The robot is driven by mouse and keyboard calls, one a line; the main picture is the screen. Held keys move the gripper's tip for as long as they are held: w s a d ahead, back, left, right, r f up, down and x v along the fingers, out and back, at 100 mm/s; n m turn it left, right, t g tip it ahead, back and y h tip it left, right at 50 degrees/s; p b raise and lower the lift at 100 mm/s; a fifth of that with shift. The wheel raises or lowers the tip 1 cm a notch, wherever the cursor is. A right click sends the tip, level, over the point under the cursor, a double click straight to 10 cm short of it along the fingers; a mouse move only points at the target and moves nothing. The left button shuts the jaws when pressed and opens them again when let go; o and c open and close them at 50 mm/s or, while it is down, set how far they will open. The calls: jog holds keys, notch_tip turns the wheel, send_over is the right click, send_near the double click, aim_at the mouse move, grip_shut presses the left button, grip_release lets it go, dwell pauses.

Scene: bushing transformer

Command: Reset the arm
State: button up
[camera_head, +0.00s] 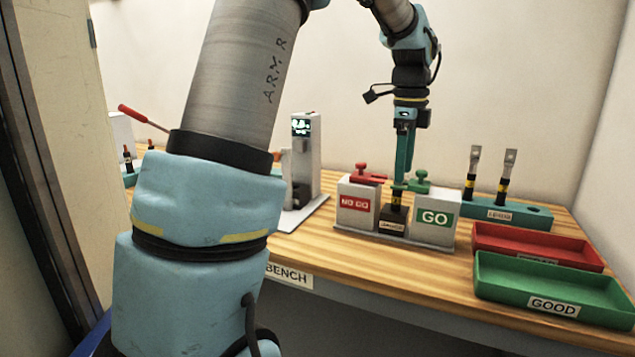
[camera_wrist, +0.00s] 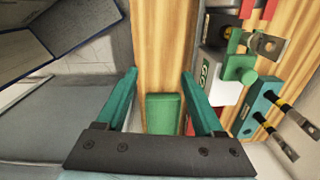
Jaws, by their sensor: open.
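My gripper (camera_head: 403,178) hangs fingers-down over the bench (camera_head: 340,250), at the NO GO and GO gauge in the head view. Its two teal fingers are apart and nothing is held between them in the wrist view (camera_wrist: 158,75). My arm reaches out from the left foreground to the upper middle of the head view. Whether the fingertips touch anything at the gauge is unclear in the head view.
The white NO GO block (camera_head: 355,218) and GO block (camera_head: 420,230) flank a dark labelled stand. A teal rack (camera_head: 530,217) holds two bushings behind the red tray (camera_head: 490,235) and green GOOD tray (camera_head: 490,280). A display device (camera_head: 305,155) stands left.

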jog(key=s+a+f+n, duration=0.4)
jog(key=a+f+n, duration=0.1)
jog(key=a+n, duration=0.2)
jog(key=s+a+f+n, duration=0.4)
jog(key=a+f+n, duration=0.1)
jog(key=a+n, duration=0.3)
jog(key=s+a+f+n+t, duration=0.1)
jog(key=s+a+f+n, duration=0.3)
jog(key=a+n, duration=0.4)
jog(key=shift+s+a+f, duration=0.4)
jog(key=shift+s+a, duration=0.15)
jog(key=shift+a, duration=0.4)
